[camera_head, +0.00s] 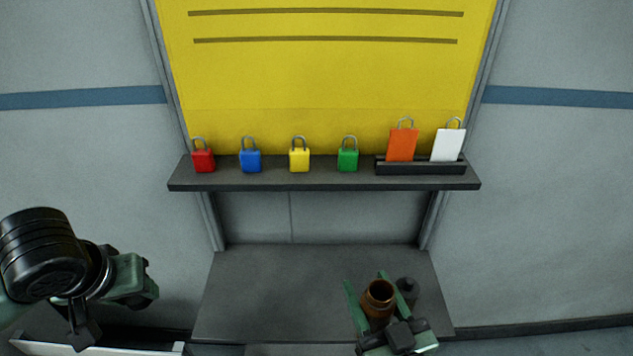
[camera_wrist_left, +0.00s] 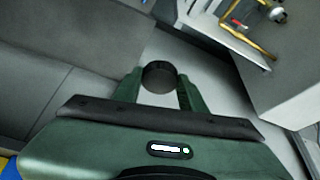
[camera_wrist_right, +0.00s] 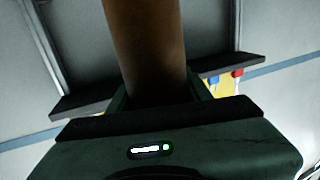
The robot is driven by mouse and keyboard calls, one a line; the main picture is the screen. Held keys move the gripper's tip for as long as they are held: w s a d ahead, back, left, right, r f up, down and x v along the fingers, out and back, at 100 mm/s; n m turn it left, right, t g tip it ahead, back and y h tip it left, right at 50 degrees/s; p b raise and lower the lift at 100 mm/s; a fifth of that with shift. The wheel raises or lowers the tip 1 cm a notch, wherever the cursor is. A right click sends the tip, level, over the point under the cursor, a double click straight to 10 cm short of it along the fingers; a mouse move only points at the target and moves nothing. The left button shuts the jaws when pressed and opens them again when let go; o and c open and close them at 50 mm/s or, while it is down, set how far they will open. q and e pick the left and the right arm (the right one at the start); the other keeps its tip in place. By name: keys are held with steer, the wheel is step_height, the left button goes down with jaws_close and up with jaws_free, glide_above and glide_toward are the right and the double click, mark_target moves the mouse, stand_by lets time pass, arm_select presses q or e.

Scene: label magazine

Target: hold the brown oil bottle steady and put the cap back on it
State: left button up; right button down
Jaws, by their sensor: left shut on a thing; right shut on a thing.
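The brown oil bottle (camera_head: 378,298) is between the fingers of my right gripper (camera_head: 376,305), low over the grey bench at the lower right of the head view. Its round mouth is open and faces up toward the head camera. It fills the upper middle of the right wrist view (camera_wrist_right: 146,45), and the gripper is shut on it. In the left wrist view, a small dark round cap (camera_wrist_left: 158,76) sits between the fingertips of my left gripper (camera_wrist_left: 157,88), which is shut on it. In the head view, my left gripper is far left, well apart from the bottle; the cap is hidden there.
A dark grey object with a small knob (camera_head: 407,288) stands just right of the bottle. The grey bench (camera_head: 290,290) is otherwise clear. Above it, a shelf (camera_head: 320,183) holds red, blue, yellow and green padlocks and a rack (camera_head: 420,168) with orange and white tags.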

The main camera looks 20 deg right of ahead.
steer(key=w+a+n+g+y, duration=0.2)
steer(key=w+a+n+y, duration=0.1)
steer(key=a, duration=0.4)
steer(key=w+a+r+n+g+y, duration=0.1)
steer(key=w+a+n+g+y, duration=0.1)
steer(key=a+n+y, duration=0.3)
steer(key=w+a+y, duration=0.1)
steer(key=a+y, duration=0.1)
steer(key=y, duration=0.1)
steer(key=shift+y, duration=0.3)
arm_select(q)
steer(key=s+d+r+m+g+h, duration=0.1)
steer(key=d+r+m+g, duration=0.1)
steer(key=d+r+m, duration=0.2)
steer(key=s+d+r+m+g+h, duration=0.1)
steer(key=d+r+m, duration=0.3)
steer(key=d+m, duration=0.7)
steer(key=s+d+r+m+g+h, duration=0.2)
steer(key=d+r+m+g, duration=0.1)
steer(key=d+m, duration=0.4)
steer(key=d+r, duration=0.1)
steer(key=d, duration=0.2)
steer(key=shift+r+m, duration=0.15)
steer(key=shift+m, duration=0.15)
steer(key=shift+f, duration=2)
steer(key=shift+w, duration=0.1)
